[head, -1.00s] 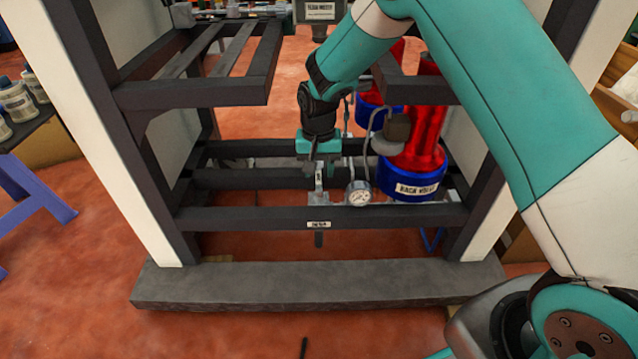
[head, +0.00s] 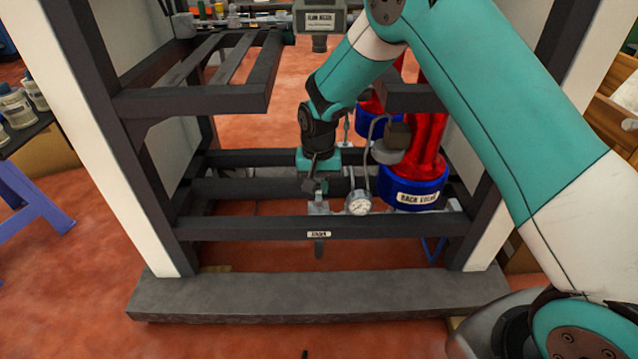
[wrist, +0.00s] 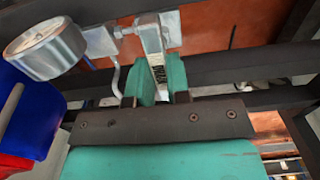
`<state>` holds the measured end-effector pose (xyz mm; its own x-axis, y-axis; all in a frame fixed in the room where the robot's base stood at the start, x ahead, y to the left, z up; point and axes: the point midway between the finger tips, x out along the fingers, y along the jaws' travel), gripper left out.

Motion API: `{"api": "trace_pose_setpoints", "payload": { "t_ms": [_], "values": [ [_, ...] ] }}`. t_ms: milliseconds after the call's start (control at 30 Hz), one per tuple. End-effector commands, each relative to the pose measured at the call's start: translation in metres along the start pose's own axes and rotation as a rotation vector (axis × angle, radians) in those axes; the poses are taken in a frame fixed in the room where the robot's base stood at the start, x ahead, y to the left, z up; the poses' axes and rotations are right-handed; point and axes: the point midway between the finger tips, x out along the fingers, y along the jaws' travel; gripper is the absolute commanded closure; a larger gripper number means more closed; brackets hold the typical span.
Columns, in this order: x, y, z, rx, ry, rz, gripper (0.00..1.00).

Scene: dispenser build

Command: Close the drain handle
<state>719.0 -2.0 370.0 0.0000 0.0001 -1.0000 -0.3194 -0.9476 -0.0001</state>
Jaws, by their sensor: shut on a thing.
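The drain handle is a light grey metal lever with a small "DRAIN" label. In the wrist view the drain handle (wrist: 152,38) runs between the two teal fingers of my gripper (wrist: 160,80), which is shut on it. In the head view my gripper (head: 313,187) is low inside the frame, just behind the front lower beam. There the gripper and wrist hide most of the handle, and only a little grey metal shows below the fingers. How far the lever is turned is hard to tell.
A round pressure gauge (head: 358,203) stands close to the right of my gripper. A red and blue filter housing (head: 410,187) is farther right. The dark front beam (head: 250,227) crosses in front, with a grey step (head: 320,295) below. An upper rack (head: 190,99) is at left.

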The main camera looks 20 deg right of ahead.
Motion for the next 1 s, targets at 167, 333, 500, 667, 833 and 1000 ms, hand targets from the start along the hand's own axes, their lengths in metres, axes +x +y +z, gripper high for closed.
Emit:
{"api": "trace_pose_setpoints", "payload": {
  "t_ms": [167, 333, 500, 667, 833, 1000],
  "values": [
    [-0.0038, 0.0003, 0.0001, 0.057, -0.001, 0.001, 1.0],
    [-0.0059, 0.0005, 0.0003, 0.165, -0.002, 0.002, 1.0],
    [-0.007, 0.0006, 0.0003, 0.316, -0.001, 0.002, 1.0],
    [-0.006, 0.0007, 0.0003, 0.469, -0.001, 0.002, 1.0],
    [-0.0054, 0.0008, 0.0002, 0.631, -0.001, 0.002, 1.0],
    [-0.0048, 0.0009, 0.0001, 0.792, -0.001, 0.003, 1.0]
  ]
}}
